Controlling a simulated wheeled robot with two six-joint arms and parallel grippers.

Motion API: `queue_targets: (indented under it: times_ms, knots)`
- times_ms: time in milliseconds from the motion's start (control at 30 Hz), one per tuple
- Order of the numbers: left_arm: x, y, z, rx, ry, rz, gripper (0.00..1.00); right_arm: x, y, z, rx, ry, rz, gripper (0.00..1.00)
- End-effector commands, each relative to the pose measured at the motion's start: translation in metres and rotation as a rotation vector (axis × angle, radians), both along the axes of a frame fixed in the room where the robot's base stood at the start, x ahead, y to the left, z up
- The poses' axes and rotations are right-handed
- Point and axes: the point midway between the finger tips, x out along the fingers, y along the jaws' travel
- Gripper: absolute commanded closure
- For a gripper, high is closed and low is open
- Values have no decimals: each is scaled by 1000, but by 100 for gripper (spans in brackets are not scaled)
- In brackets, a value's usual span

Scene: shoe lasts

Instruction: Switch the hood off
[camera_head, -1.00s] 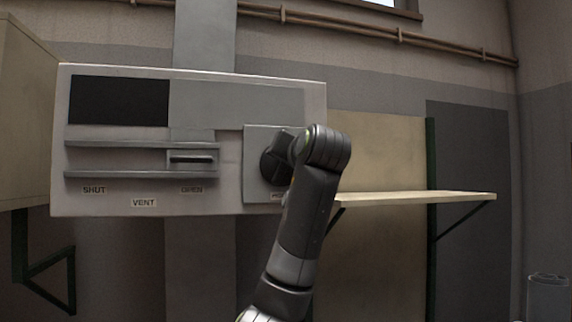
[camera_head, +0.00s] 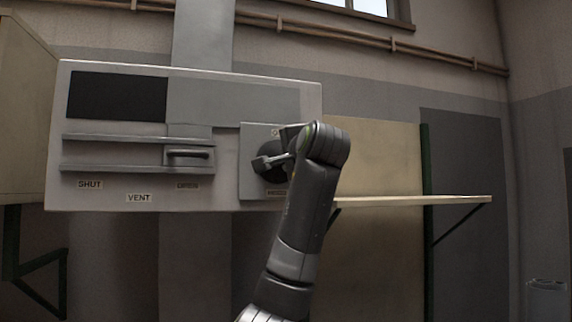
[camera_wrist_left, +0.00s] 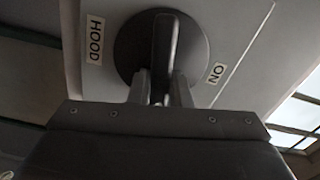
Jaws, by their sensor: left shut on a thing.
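The hood switch is a round dark knob (camera_head: 268,150) on a square plate at the right of the light grey panel (camera_head: 110,198). In the left wrist view the knob (camera_wrist_left: 132,45) has a raised bar handle, upright in that picture, with a HOOD label (camera_wrist_left: 95,39) to its left and an ON label (camera_wrist_left: 216,73) to its right. My left gripper (camera_wrist_left: 160,90) has one finger on each side of the bar's near end and is shut on it. In the head view my left gripper (camera_head: 283,158) is partly hidden behind its own wrist. My right gripper is not in view.
Left of the knob, a vent slider handle (camera_head: 188,154) sits between two rails, above the right-hand label; SHUT (camera_head: 90,184) and VENT (camera_head: 139,198) labels are further left. A wooden shelf (camera_head: 420,201) juts out right of my arm. A cabinet (camera_head: 22,110) stands at far left.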

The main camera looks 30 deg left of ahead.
Motion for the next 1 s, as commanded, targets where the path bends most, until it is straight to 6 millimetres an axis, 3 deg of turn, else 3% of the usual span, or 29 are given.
queue_targets:
  times_ms: [400,967,1000]
  knots:
    - [0,-1,-3,120,140,-2,100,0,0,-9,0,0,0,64]
    - [1,0,-3,137,162,-1,100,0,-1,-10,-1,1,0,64]
    - [1,0,-3,137,162,-1,77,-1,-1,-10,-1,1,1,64]
